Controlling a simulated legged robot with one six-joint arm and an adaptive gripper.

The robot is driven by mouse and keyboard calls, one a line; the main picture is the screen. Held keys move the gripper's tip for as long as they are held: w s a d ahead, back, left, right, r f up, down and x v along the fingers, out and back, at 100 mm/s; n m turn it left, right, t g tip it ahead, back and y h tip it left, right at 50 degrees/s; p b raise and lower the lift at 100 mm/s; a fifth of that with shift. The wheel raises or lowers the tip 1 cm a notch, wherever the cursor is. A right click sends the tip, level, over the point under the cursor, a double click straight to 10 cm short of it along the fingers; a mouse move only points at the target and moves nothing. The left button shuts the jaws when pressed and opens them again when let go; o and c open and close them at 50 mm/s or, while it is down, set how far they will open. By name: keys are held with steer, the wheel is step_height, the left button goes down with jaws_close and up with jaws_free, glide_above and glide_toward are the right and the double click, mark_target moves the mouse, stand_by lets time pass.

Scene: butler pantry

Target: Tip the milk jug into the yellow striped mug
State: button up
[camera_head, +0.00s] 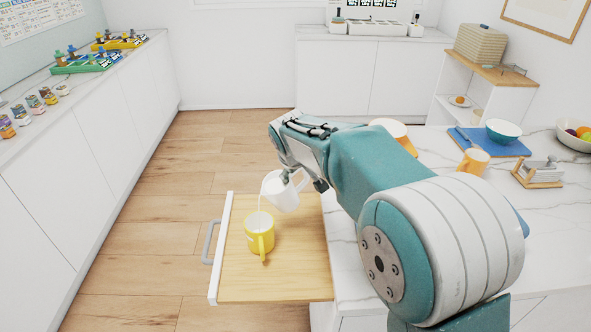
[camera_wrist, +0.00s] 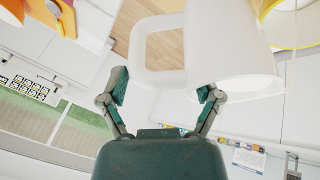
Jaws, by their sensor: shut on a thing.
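The white milk jug (camera_head: 279,193) is tilted with its mouth down to the left, above the yellow mug (camera_head: 260,234). A thin white stream runs from its lip towards the mug's opening. The mug stands upright on a pull-out wooden board, its handle facing the front; its stripes are hard to make out. My gripper (camera_head: 302,182) is shut on the jug at its handle side. In the wrist view my gripper's fingers (camera_wrist: 165,90) flank the jug's handle (camera_wrist: 139,45), with the jug body (camera_wrist: 232,50) to the right. Part of the yellow mug (camera_wrist: 299,42) shows at the upper right.
The wooden board (camera_head: 290,280) has a white front and grey handle (camera_head: 210,242). The marble counter (camera_head: 345,270) lies to its right, with an orange-and-white mug (camera_head: 474,161), blue board (camera_head: 517,147), teal bowl (camera_head: 503,131) and fruit bowl (camera_head: 573,138). Open floor lies left.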

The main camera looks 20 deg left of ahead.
mark_target(296, 190)
steer(key=shift+f, duration=1.75)
steer(key=shift+s+a+r+n+t+h, duration=0.2)
steer(key=shift+s+r+t+h, duration=0.1)
steer(key=shift+r+t+h, duration=0.3)
steer(key=shift+s+a+r+n+t+h, duration=0.15)
steer(key=shift+s+r+n+t+h, duration=0.2)
steer(key=shift+t, duration=0.45)
stand_by(0.5)
steer(key=shift+s+a+r+n+t+h, duration=0.15)
steer(key=shift+s+a+r+t+h, duration=0.2)
steer(key=shift+t, duration=0.3)
steer(key=shift+s+a+r+n+t+h, duration=0.1)
steer(key=shift+s+a+r+t+h, duration=0.25)
steer(key=shift+t, duration=0.3)
stand_by(3.1)
